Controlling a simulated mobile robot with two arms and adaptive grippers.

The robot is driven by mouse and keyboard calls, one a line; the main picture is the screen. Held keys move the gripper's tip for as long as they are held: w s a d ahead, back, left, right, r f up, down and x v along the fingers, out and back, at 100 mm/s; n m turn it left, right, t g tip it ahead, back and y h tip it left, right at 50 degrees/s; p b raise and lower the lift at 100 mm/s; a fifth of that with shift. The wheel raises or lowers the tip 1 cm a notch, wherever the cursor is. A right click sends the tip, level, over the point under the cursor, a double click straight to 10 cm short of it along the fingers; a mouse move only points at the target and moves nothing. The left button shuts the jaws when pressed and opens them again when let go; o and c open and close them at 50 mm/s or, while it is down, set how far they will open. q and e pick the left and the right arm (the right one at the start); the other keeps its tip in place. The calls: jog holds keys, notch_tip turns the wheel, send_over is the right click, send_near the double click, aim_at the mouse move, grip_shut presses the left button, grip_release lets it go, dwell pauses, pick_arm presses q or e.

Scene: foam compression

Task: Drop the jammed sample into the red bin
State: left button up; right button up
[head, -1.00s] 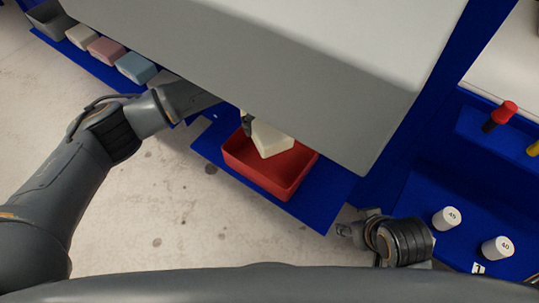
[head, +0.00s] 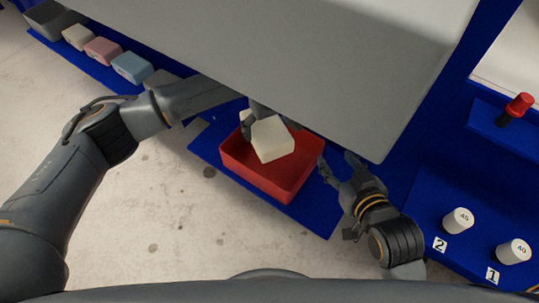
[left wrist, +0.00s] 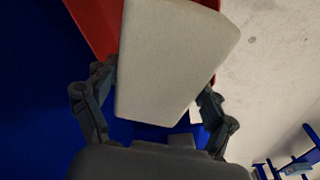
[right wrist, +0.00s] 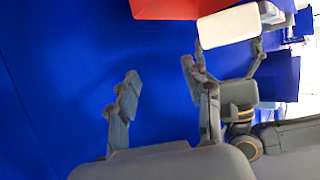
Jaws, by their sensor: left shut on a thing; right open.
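A cream foam block, the sample (head: 270,139), is held in my left gripper (head: 250,122), which is shut on it. In the head view the block is over the red bin (head: 262,184), tilted. In the left wrist view the block (left wrist: 175,60) sits between both fingers, with the red bin (left wrist: 92,22) partly hidden behind it. My right gripper (head: 338,170) is open and empty just right of the bin. The right wrist view shows its fingers (right wrist: 160,95) apart, with the block (right wrist: 228,26) and the bin (right wrist: 165,8) beyond.
A grey panel (head: 300,60) overhangs the bin from behind. Several foam blocks, including a pink one (head: 103,50) and a blue one (head: 132,67), lie on a blue shelf at left. White numbered cylinders (head: 458,221) and a red-capped item (head: 518,105) stand at right.

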pick_arm(q)
jog(key=shift+f+b, duration=0.5)
jog(key=shift+b, duration=0.2)
pick_arm(e)
notch_tip(320, 180, up, 7)
jog(key=w+a+t+y, duration=0.1)
jog(key=w+t, duration=0.1)
jog(key=t, duration=0.2)
jog(key=shift+w+a+t, duration=0.25)
jog(key=shift+a+t, duration=0.05)
jog(key=shift+a, duration=0.05)
pick_arm(q)
jog(key=o, duration=0.7)
jog(key=r, duration=0.5)
jog(key=s+r, duration=0.1)
jog(key=r, duration=0.1)
jog(key=shift+d+r, duration=0.2)
jog(key=shift+d, duration=0.05)
jog(key=shift+s+f, duration=0.1)
